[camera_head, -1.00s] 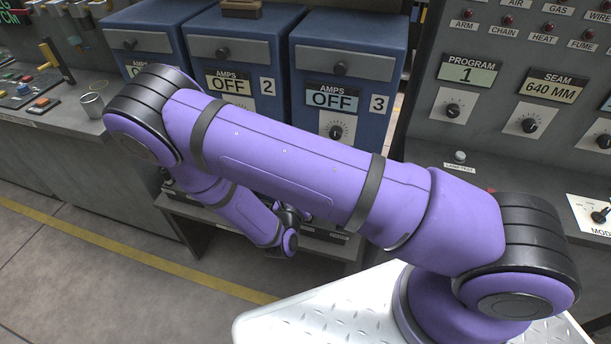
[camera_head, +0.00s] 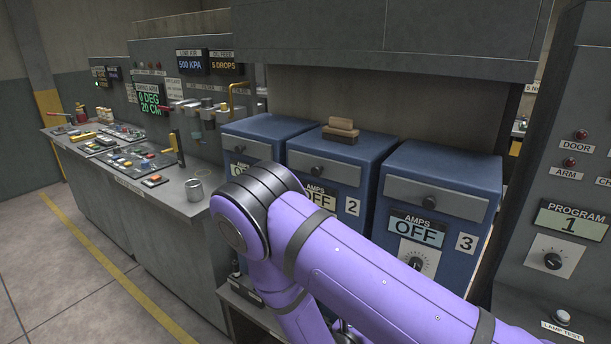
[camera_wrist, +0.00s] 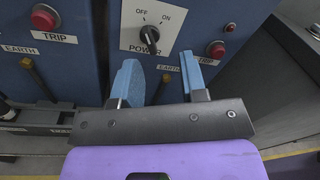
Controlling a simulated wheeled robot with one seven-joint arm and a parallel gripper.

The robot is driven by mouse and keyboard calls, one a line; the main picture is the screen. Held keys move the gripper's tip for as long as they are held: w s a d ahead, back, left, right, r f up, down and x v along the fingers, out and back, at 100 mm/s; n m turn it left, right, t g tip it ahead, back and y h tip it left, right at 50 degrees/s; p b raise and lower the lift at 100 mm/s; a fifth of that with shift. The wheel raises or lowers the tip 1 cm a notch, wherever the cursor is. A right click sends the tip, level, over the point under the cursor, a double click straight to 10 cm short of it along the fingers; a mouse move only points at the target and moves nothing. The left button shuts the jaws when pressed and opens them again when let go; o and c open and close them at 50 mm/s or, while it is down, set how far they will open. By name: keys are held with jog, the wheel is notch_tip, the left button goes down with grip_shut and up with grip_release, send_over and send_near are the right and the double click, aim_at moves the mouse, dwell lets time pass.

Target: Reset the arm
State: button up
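My purple arm crosses the lower right of the head view, bent at a black elbow joint, with its forearm going down out of sight. My gripper (camera_wrist: 163,84) shows in the wrist view with two blue fingers apart and nothing between them. It points at a blue cabinet front, just below a power switch (camera_wrist: 149,36) marked OFF and ON. I cannot tell whether the fingers touch the cabinet. The gripper itself is hidden in the head view.
Blue cabinets 2 (camera_head: 325,172) and 3 (camera_head: 428,206) stand behind the arm; both displays read OFF. Red trip buttons (camera_wrist: 45,18) and (camera_wrist: 216,49) flank the switch. A control bench (camera_head: 180,202) with a metal cup (camera_head: 194,190) is at left. Open floor (camera_head: 75,285) lies before it.

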jog(key=s+d+r+m+g, duration=0.2)
jog(key=d+r+m+g, duration=0.3)
jog(key=r, duration=0.3)
jog(key=s+d+r+m+g, duration=0.15)
jog(key=r+m+g, duration=0.25)
jog(key=r+m, duration=0.4)
jog(key=s+d+r+m+g, duration=0.1)
jog(key=d+r+m+g, duration=0.4)
jog(key=r, duration=0.4)
jog(key=s+d+r+m+t+y, duration=0.1)
jog(key=s+r+m+t+y, duration=0.5)
jog(key=s+r+m+y, duration=0.5)
jog(key=shift+s+r+m+y, duration=0.3)
jog(key=shift+s+r+m, duration=1.7)
jog(key=shift+s+r, duration=1.6)
jog(key=shift+w+d+r, duration=0.1)
jog(key=shift+w+r, duration=0.45)
